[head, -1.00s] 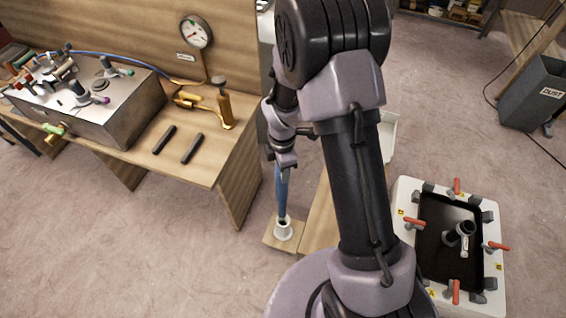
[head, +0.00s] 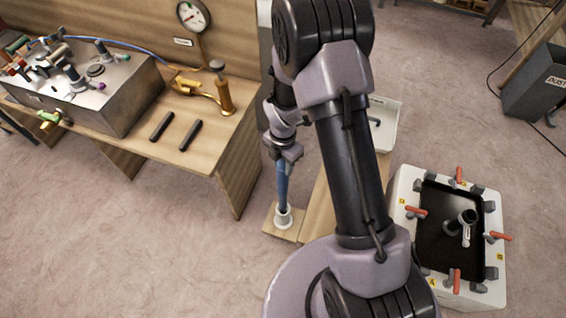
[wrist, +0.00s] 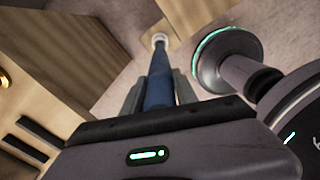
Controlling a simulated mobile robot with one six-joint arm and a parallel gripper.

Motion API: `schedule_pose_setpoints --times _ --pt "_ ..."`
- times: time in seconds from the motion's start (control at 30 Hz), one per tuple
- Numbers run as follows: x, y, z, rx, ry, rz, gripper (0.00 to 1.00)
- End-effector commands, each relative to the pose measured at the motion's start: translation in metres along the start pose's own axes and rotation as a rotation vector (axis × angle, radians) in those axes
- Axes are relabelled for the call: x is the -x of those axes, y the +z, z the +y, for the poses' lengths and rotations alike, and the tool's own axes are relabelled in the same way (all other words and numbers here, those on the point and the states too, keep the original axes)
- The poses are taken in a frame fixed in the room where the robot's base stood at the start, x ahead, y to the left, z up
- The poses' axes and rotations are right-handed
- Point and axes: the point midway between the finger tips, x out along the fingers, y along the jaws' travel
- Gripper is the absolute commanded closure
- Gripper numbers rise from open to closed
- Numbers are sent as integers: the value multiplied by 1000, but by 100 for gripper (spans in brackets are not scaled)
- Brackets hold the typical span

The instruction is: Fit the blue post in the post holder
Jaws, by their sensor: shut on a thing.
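The blue post (head: 282,190) stands nearly upright, with my gripper (head: 283,160) shut on its upper part. Its lower end meets the white round post holder (head: 283,219), which sits on a small wooden base. In the wrist view the blue post (wrist: 160,80) runs from between my fingers (wrist: 155,95) down to the post holder (wrist: 160,40). The lower end appears to be at or inside the holder's mouth; how deep it is I cannot tell.
A wooden bench (head: 225,155) with a metal box (head: 110,95), two black bars and a gauge stands at the left. A white hatch frame (head: 405,180) with red-handled clamps lies at the right. A white basin (head: 385,125) sits behind my arm.

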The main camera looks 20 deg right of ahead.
Motion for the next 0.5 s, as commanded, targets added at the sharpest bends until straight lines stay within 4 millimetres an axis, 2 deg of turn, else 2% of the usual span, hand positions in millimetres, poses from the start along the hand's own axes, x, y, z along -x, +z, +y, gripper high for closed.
schedule_pose_setpoints --times 0.5 --pt "-30 0 0 -1 0 0 100"
